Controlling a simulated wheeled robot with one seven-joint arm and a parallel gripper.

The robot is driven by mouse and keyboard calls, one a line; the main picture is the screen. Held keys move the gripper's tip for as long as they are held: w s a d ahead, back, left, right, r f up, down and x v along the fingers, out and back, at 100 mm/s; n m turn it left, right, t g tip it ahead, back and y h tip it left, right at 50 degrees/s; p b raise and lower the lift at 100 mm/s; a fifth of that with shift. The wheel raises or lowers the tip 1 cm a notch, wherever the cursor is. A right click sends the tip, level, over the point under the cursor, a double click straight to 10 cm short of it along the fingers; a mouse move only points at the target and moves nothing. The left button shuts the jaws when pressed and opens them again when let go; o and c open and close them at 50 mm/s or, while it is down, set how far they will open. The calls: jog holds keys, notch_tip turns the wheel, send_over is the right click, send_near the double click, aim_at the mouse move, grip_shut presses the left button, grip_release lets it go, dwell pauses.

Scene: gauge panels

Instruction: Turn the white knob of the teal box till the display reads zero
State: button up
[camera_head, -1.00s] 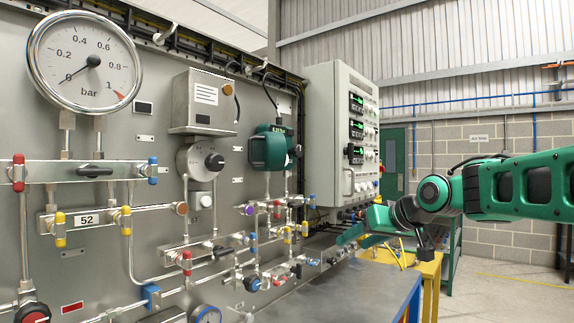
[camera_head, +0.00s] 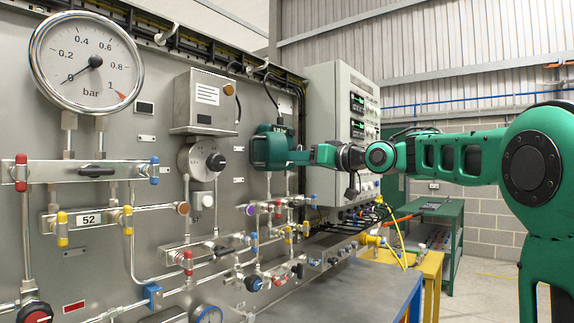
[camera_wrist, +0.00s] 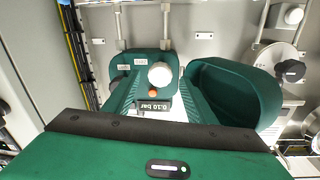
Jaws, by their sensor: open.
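The teal box (camera_head: 268,149) is mounted on the grey panel, left of the cabinet. In the wrist view the teal box (camera_wrist: 141,60) appears upside down, with a white knob (camera_wrist: 160,75), a small orange-red button (camera_wrist: 153,93) and a display (camera_wrist: 152,106) that seems to read 0.10 bar. My gripper (camera_head: 298,157) is at the right side of the box in the head view. In the wrist view my gripper (camera_wrist: 157,86) is open, with its green ribbed fingers on either side of the knob. Whether they touch it I cannot tell. The knob is hidden in the head view.
The grey cabinet (camera_head: 326,130) stands close behind my wrist. Pipes and valves (camera_head: 270,210) run below the box. A large gauge (camera_head: 86,62) hangs upper left.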

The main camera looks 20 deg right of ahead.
jog(key=shift+x, duration=1.4)
jog(key=c, duration=1)
jog(key=shift+c, duration=0.2)
jog(key=shift+n, duration=0.3)
jog(key=n, duration=0.8)
jog(key=shift+f+y, duration=0.2)
jog(key=shift+y, duration=0.1)
jog(key=shift+n, duration=0.3)
